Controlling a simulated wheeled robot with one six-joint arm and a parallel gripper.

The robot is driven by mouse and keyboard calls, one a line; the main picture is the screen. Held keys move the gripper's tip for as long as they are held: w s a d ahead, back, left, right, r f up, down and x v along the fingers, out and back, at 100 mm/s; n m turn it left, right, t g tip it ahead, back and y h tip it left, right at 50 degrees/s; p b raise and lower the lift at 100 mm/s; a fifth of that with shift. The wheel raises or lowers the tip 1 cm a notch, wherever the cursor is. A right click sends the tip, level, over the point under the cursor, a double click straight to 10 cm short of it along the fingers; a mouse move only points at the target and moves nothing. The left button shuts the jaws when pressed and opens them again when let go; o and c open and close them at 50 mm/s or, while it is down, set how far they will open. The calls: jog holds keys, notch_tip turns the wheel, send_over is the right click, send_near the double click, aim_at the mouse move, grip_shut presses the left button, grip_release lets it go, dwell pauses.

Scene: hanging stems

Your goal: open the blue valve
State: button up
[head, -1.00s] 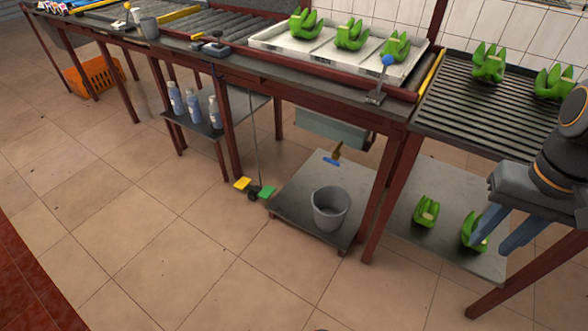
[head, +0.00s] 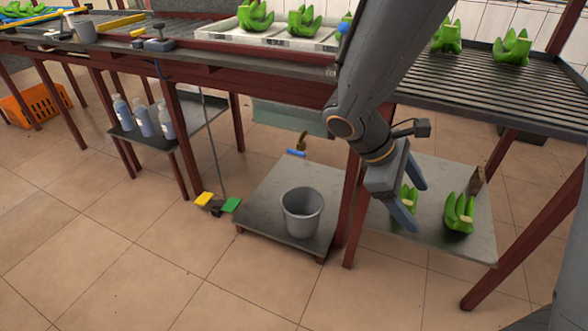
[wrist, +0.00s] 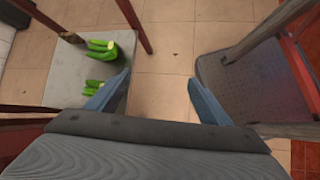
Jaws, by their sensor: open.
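The blue valve shows in the head view as a small blue handle (head: 296,153) below a brass-coloured body (head: 302,141). It sits under the pale grey-green tank (head: 285,117) below the bench, above and behind the grey bucket (head: 302,212). My gripper (head: 419,209) is open and empty, well to the right of the valve and nearer to me, in front of the right-hand low shelf. In the wrist view, my gripper's two blue fingers (wrist: 158,78) are spread over bare floor. The valve is not in the wrist view.
Green banana clusters (head: 459,213) lie on the right low shelf (head: 470,245), close to my gripper. A dark red bench leg (head: 349,225) stands between gripper and bucket. A low platform (head: 262,222) holds the bucket. The front floor is clear.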

jog(key=w+a+f+n+t+h+b, duration=0.35)
jog(key=w+f+n+b, duration=0.25)
jog(key=w, duration=0.3)
jog(key=n+t+y+b, duration=0.5)
jog(key=n+t+b, duration=0.8)
jog(key=t+b, duration=0.15)
send_near(296, 153)
jog(key=shift+g, duration=0.4)
jog(key=shift+r+b+x, duration=0.15)
jog(key=shift+b+x, duration=0.7)
jog(key=shift+x, duration=1.3)
jog(key=shift+r+b+x, duration=0.15)
jog(key=shift+b+x, duration=0.65)
jog(key=shift+x, duration=1.35)
jog(key=shift+a, duration=0.1)
jog(key=c, duration=1)
jog(key=shift+c, duration=0.2)
